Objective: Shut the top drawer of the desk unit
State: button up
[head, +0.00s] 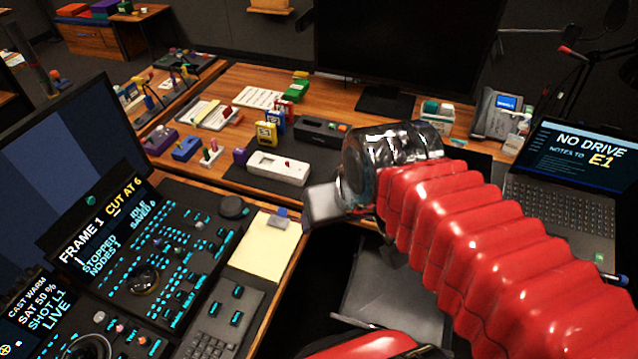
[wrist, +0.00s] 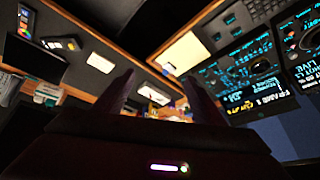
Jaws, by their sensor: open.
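My gripper (head: 322,204) is in the middle of the head view, at the end of the red ribbed arm, near the desk's inner corner. In the wrist view its two dark fingers (wrist: 162,88) stand apart with nothing between them. Below it in the head view is a grey flat-sided shape (head: 395,300) in the dark space under the desk. My arm partly covers it, and I cannot tell whether it is the drawer. No drawer front or handle of the desk unit shows clearly in either view.
The control panel (head: 190,240) with a yellow notepad (head: 268,250) lies to the left. A white box (head: 278,168) and small coloured items sit on the wooden desk (head: 222,85) behind. A laptop (head: 565,190) stands at the right. The space under the desk is dark.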

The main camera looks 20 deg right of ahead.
aim_at(376, 292)
jog(key=u, duration=0.1)
jog(key=k, duration=1.7)
jog(key=z, duration=0.4)
jog(key=i, duration=1)
jog(key=z, duration=0.05)
